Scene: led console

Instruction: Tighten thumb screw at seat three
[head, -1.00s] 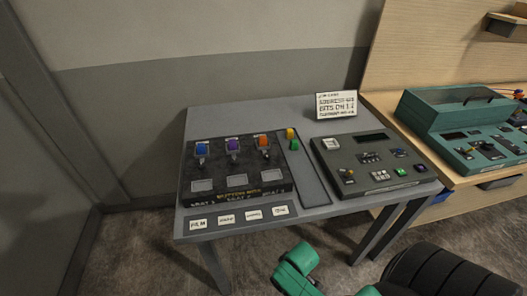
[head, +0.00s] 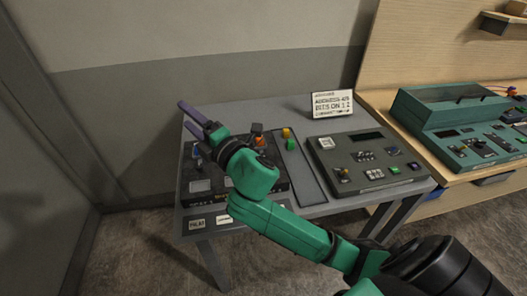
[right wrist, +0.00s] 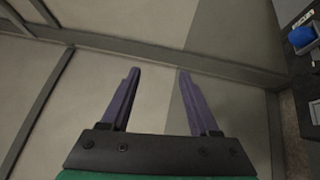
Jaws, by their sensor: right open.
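A black console box (head: 270,188) lies on the left of the grey table. An orange block (head: 258,141) sits at its right-hand seat and a blue block (head: 196,153) at its left-hand seat. The middle seat is hidden by my right arm. No thumb screw shows clearly at the right-hand seat. My right gripper (head: 186,117) is open and empty, its purple fingers pointing left above the back left of the box. In the right wrist view the spread fingers (right wrist: 159,72) face bare wall, and a blue block (right wrist: 302,37) shows at the right edge. My left gripper is out of view.
Yellow (head: 287,133) and green (head: 291,145) blocks lie on a strip right of the box. A grey control panel (head: 365,160) and a sign card (head: 332,104) stand beyond. A teal console (head: 440,115) is on the wooden bench. The wall is close behind.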

